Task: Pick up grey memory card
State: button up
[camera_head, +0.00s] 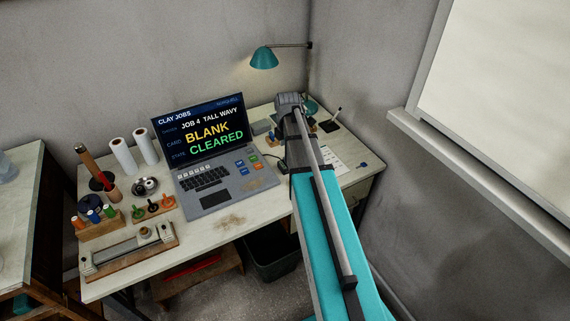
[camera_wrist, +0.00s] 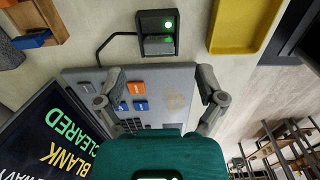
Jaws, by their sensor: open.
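In the head view my arm hides the gripper. The laptop (camera_head: 225,190) stands open there, its screen reading BLANK and CLEARED.
A yellow tray (camera_wrist: 238,28) lies right of the reader in the wrist view. A wooden holder (camera_wrist: 52,18) with a blue piece (camera_wrist: 33,39) is at upper left. A teal lamp (camera_head: 264,58) hangs above the desk (camera_head: 270,203). Tools and rolls crowd its left side.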

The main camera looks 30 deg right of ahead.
jog(key=shift+f, duration=0.1)
jog(key=shift+w+a+f+b, duration=0.1)
jog(key=shift+f+b, duration=2.4)
jog(key=shift+b, duration=0.1)
jog(key=c, duration=0.8)
